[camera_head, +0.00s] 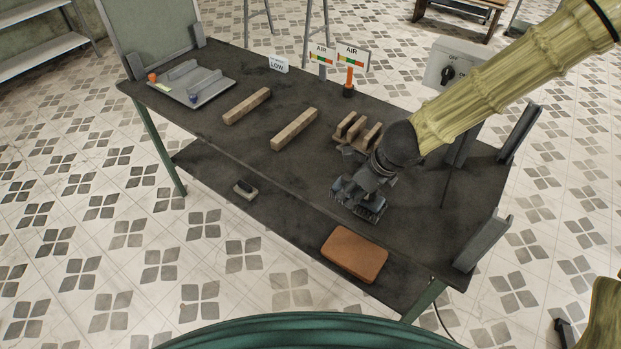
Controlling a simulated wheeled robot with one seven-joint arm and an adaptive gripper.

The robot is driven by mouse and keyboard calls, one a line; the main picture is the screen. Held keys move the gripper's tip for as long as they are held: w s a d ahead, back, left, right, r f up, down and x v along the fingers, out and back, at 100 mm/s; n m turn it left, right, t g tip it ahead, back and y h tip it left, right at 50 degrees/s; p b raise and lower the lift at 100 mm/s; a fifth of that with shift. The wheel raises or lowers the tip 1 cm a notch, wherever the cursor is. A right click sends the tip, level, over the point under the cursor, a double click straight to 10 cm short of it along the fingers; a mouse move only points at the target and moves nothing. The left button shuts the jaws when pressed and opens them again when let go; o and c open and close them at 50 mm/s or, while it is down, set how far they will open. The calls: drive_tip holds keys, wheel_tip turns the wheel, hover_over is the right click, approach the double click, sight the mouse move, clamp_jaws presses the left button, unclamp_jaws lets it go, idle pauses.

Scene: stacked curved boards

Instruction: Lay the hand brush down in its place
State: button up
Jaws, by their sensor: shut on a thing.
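My gripper (358,199) points down over the front part of the dark workbench (235,150), near its front edge. It is shut on a dark thing, probably the hand brush, which I can hardly tell apart from the fingers. Whether that thing touches the bench top cannot be seen. A wooden rack (350,126) with upright slats stands just behind the gripper, partly hidden by my wrist. Which spot is the brush's place is not clear from this view.
Two wooden bars (294,129) lie mid-bench, left of my gripper. A grey tray (193,88) is at far left. Small signs (351,57) and a switch box (452,65) line the back. A brown pad (355,254) and a small dark-topped block (245,189) lie on the lower shelf.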

drive_tip(key=w+a+p, duration=0.1)
drive_tip(key=w+a, duration=0.2)
drive_tip(key=w+a+f+p, duration=0.1)
drive_tip(key=w+a+p, duration=0.1)
drive_tip(key=w+a, duration=0.1)
drive_tip(key=w+a+p, duration=0.1)
drive_tip(key=w+a, duration=0.2)
drive_tip(key=shift+w+a+f+p, duration=0.3)
drive_tip(key=shift+w+p, duration=0.05)
drive_tip(key=shift+w, duration=0.05)
drive_tip(key=shift+w+a+f, duration=0.2)
drive_tip(key=shift+w+a, duration=0.25)
drive_tip(key=shift+w, duration=0.05)
drive_tip(key=shift+w+a+r+p, duration=0.1)
drive_tip(key=shift+w+a+p, duration=0.35)
drive_tip(key=shift+p, duration=0.2)
drive_tip(key=shift+x, duration=0.85)
drive_tip(key=shift+s+d+f, duration=0.1)
drive_tip(key=shift+f, duration=0.8)
drive_tip(key=shift+f, duration=0.15)
drive_tip(key=o, duration=0.9)
drive_tip(key=shift+f, duration=0.1)
drive_tip(key=shift+d, duration=0.1)
